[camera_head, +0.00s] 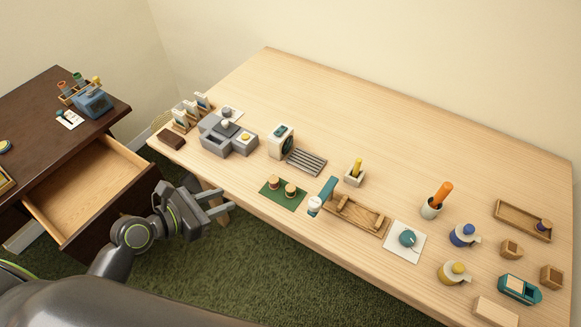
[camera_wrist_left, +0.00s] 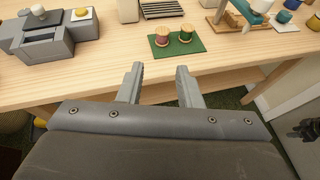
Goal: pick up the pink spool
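Two spools with wooden ends stand on a green mat (camera_head: 284,201) near the table's front edge. The pink spool (camera_wrist_left: 163,39) is the left one in the left wrist view, and it appears as the left spool in the head view (camera_head: 273,182). A green-wound spool (camera_wrist_left: 186,34) stands close beside it. My left gripper (camera_head: 224,202) is open and empty, left of the mat and off the table's front edge. In the left wrist view its fingers (camera_wrist_left: 160,72) point toward the mat, with a gap before the spools.
A grey machine (camera_head: 222,138) and a slatted grey rack (camera_head: 305,161) stand behind and left of the mat. A teal-and-white object (camera_head: 316,204) and a wooden tray (camera_head: 360,219) are to its right. An open drawer (camera_head: 88,187) juts out at left.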

